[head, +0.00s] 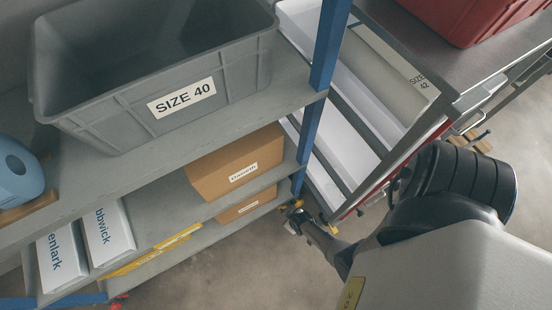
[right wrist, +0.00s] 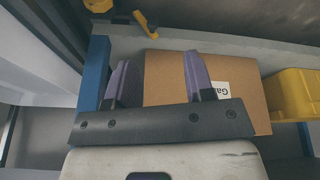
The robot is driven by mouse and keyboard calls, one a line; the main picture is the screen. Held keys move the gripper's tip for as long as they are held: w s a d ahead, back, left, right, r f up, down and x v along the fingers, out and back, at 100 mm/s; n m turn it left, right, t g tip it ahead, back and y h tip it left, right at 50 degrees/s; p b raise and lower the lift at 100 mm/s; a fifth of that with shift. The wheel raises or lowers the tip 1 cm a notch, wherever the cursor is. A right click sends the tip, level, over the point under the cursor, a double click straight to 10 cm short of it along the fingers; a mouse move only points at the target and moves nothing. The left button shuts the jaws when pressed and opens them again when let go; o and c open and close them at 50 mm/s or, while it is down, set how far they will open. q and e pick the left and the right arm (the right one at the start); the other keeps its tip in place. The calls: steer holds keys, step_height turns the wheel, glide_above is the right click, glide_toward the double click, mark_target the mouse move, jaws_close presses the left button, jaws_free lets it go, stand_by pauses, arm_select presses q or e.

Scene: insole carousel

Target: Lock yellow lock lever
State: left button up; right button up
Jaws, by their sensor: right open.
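A small yellow lever (right wrist: 146,24) shows in the right wrist view, just beyond the fingertips and a little left of centre. It appears apart from the fingers. A second yellow part (right wrist: 98,5) is cut off at the top edge. My right gripper (right wrist: 160,62) is open, its two purple fingers spread with nothing held between them. In the head view my right gripper (head: 294,216) is small and partly hidden, low beside the shelf's blue post. Which yellow part is the lock lever there is too small to tell. My left gripper is out of view.
A cardboard box (right wrist: 170,80) lies behind the fingers, a blue post (right wrist: 95,72) left, a yellow bin (right wrist: 295,95) right. The head view shows a grey SIZE 40 bin (head: 110,108) on the shelf, a slatted rack (head: 345,150) and a red bin (head: 470,20). Floor below is open.

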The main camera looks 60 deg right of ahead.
mark_target(283, 212)
steer(key=w+d+f+m+b, duration=0.1)
steer(key=f+b, duration=0.2)
steer(key=b, duration=0.1)
steer(key=w+d+f+m+b, duration=0.1)
steer(key=w+f+b, duration=0.1)
steer(key=f+b, duration=0.2)
steer(key=w+d+f+m+b, duration=0.1)
steer(key=w+d+f+b, duration=0.1)
steer(key=f+b, duration=0.2)
steer(key=shift+w+f+t+h+b, duration=0.25)
steer(key=shift+t+h+b, duration=0.05)
steer(key=shift+b, duration=0.4)
steer(key=shift+w+d+f+b, duration=0.2)
steer(key=shift+f+b, duration=0.2)
steer(key=shift+b, duration=0.1)
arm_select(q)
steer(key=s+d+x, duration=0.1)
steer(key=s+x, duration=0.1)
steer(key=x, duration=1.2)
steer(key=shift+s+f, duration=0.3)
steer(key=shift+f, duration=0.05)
arm_select(e)
steer(key=c, duration=0.6)
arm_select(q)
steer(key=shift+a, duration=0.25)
arm_select(e)
jaws_close()
